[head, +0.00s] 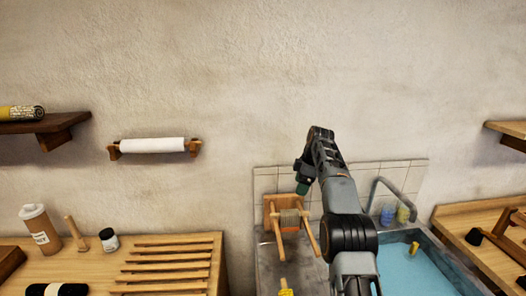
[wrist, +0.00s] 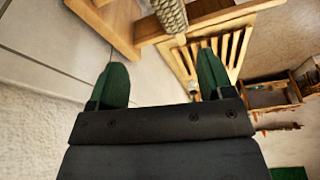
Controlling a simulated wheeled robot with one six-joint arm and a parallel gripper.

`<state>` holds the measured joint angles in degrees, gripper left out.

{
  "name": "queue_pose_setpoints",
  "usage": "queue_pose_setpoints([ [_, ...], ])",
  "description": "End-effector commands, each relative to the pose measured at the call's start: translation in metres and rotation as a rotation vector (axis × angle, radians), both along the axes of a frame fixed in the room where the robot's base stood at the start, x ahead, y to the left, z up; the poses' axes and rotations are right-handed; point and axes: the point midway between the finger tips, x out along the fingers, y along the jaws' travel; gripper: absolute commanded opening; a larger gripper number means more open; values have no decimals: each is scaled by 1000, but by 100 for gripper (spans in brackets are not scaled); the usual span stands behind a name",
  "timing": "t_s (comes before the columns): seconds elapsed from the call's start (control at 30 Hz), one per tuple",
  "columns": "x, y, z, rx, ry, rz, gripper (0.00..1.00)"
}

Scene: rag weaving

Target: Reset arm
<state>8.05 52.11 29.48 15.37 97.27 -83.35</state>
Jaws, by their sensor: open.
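My gripper (wrist: 162,85) is open and empty, with its two green fingertips spread apart in the wrist view. In the head view my arm reaches forward over the sink area, and the green gripper tip (head: 302,187) hangs near the tiled wall.
A sink basin with blue water (head: 420,270) lies at the right, with a curved tap (head: 375,190) behind. A slatted wooden rack (head: 165,265), a brown cup (head: 40,228) and a small jar (head: 109,240) stand on the left counter. A white roll (head: 152,145) hangs on the wall.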

Motion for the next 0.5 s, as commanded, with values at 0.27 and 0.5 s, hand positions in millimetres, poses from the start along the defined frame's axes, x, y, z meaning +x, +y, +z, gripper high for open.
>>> queue_pose_setpoints([
  [0.27,-17,-6,-60,-41,159,-566,74],
  [0.5,-81,1,-54,-75,176,-966,74],
])
